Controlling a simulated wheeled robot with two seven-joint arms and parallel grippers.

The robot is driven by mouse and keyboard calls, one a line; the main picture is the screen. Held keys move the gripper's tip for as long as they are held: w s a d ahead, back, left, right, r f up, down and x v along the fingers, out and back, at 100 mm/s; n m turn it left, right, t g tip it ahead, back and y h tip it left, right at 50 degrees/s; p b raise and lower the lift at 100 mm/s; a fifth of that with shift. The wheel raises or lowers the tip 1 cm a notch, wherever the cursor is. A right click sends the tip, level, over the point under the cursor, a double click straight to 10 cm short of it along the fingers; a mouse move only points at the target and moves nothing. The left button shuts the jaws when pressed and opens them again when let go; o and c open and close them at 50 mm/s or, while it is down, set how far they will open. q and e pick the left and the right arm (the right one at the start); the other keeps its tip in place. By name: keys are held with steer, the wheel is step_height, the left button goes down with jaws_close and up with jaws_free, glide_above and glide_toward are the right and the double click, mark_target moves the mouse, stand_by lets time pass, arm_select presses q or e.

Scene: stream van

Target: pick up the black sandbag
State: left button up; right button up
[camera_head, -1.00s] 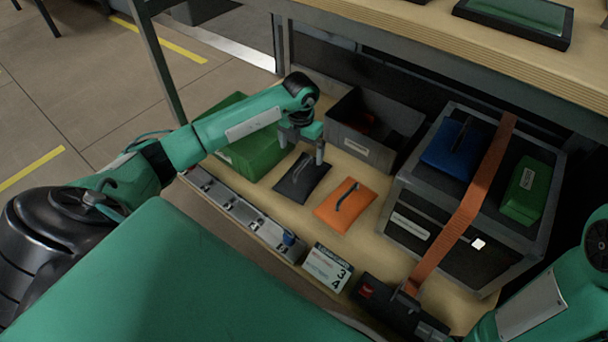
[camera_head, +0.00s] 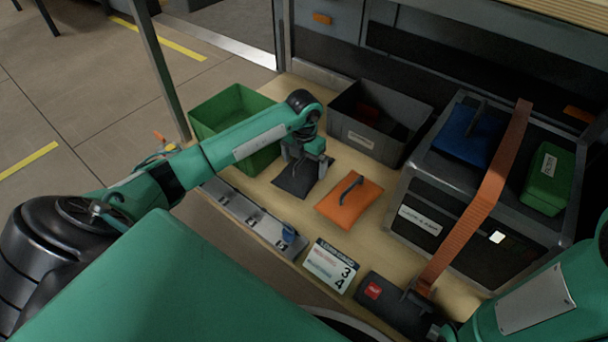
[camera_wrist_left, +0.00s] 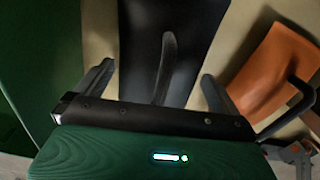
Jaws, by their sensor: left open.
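The black sandbag (camera_head: 291,186) lies flat on the wooden shelf, left of the orange sandbag (camera_head: 349,200). My left gripper (camera_head: 305,170) is right above the black sandbag and hides part of it, including its handle, in the head view. In the left wrist view the black sandbag (camera_wrist_left: 185,30) and its upright handle lie between the two open fingers (camera_wrist_left: 158,88). I cannot tell whether the fingers touch the bag. My right gripper is out of view; only part of my right arm shows at the lower right.
A green bin (camera_head: 235,100) stands left of the bag and a grey bin (camera_head: 362,137) behind. A number card (camera_head: 329,266) lies in front.

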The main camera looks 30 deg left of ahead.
arm_select(q)
steer(key=shift+r, duration=0.1)
steer(key=c, duration=1.5)
steer(key=shift+c, duration=0.2)
steer(key=shift+r, duration=0.15)
